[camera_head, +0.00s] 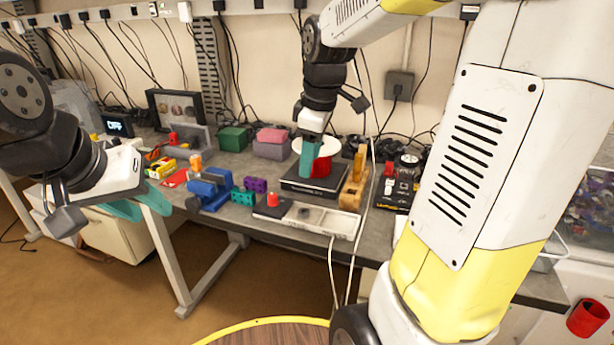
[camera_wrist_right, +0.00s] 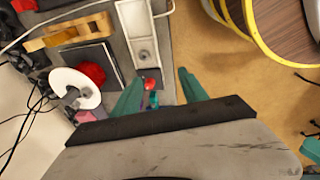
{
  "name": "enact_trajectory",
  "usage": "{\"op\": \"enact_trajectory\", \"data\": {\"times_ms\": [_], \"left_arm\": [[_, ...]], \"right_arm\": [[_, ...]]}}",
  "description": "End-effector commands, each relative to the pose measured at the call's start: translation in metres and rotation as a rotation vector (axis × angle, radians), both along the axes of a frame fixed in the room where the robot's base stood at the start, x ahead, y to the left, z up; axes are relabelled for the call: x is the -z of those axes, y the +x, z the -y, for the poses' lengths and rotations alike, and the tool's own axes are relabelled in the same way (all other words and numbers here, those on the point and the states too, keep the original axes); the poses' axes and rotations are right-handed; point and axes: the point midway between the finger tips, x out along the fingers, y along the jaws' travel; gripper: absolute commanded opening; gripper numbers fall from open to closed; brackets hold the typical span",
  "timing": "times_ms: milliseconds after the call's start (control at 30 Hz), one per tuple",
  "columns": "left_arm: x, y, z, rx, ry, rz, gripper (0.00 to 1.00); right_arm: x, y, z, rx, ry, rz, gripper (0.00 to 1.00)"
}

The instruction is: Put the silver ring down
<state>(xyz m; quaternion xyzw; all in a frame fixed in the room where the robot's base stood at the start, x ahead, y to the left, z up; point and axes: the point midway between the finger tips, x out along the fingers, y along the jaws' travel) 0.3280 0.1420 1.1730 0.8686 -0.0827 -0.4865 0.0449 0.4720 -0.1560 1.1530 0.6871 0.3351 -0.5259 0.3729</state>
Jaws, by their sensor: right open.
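I cannot pick out the silver ring with certainty in either view. A small greyish patch inside the pale tray (camera_head: 338,224) is too small to identify; the tray also shows in the right wrist view (camera_wrist_right: 130,18). My right gripper (camera_head: 311,158) hangs fingers-down over the bench, in front of a red cylinder (camera_head: 322,167). In the right wrist view its teal fingers (camera_wrist_right: 160,78) are spread, with nothing held between them. A small red piece (camera_wrist_right: 150,84) shows in the gap, below the fingers. My left gripper (camera_head: 138,207) is off the bench's front edge, its fingers apart and empty.
A black flat device (camera_head: 300,184) and a wooden block (camera_head: 352,190) stand near the tray. Blue (camera_head: 208,187), purple (camera_head: 255,185) and green (camera_head: 233,139) items crowd the bench to the left. White cables hang over the front edge. Open floor lies in front.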

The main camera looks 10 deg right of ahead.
Motion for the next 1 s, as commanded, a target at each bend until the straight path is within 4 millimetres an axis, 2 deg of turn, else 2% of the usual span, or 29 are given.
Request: {"op": "enact_trajectory", "data": {"times_ms": [33,200,300,400,600,1000], "left_arm": [[0.0,0.0,0.0,0.0,0.0,0.0,0.36],[0.0,0.0,0.0,0.0,0.0,0.0,0.36],[0.0,0.0,0.0,0.0,0.0,0.0,0.36],[0.0,0.0,0.0,0.0,0.0,0.0,0.36],[0.0,0.0,0.0,0.0,0.0,0.0,0.36],[0.0,0.0,0.0,0.0,0.0,0.0,0.36]], "right_arm": [[-0.011,-0.021,-0.001,0.106,0.04,0.036,0.51],[-0.025,-0.082,-0.006,0.49,0.221,0.119,0.51],[-0.026,-0.11,-0.009,0.675,0.33,0.146,0.51],[-0.023,-0.13,-0.012,0.807,0.416,0.158,0.51],[-0.019,-0.144,-0.014,0.919,0.493,0.161,0.51],[-0.02,-0.144,-0.014,0.923,0.494,0.16,0.51]]}}
